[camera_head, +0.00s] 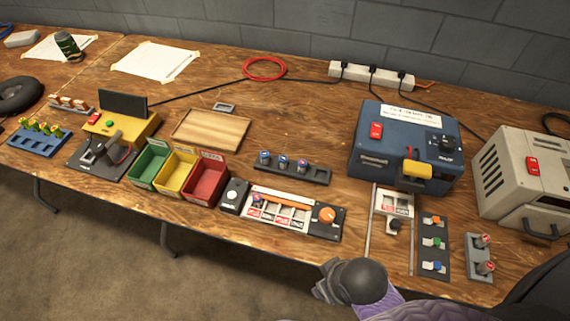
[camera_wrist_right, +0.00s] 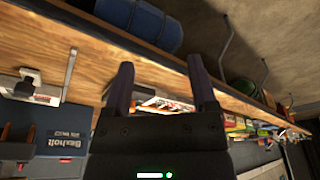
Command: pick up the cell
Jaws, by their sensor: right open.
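Several small cells stand upright in a dark rack (camera_head: 291,173) at mid-table; one with a blue-and-white top (camera_head: 283,161) is in its middle. Another cell (camera_head: 258,200) sits at the left end of a white-and-grey panel (camera_head: 290,215) with an orange knob. Which cell is meant cannot be told. My right gripper (camera_wrist_right: 163,78) is open, its two dark fingers apart with nothing held between them. In the head view my right arm comes in at the bottom, in front of the table's front edge; its fingers are not clear there. My left gripper is not in view.
A blue charger box (camera_head: 405,150) stands right of the rack, and a beige box (camera_head: 520,180) further right. Green, yellow and red bins (camera_head: 206,180) stand left of the panel. A wooden tray (camera_head: 210,130) lies behind them. Small racks with coloured parts (camera_head: 434,245) are at front right.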

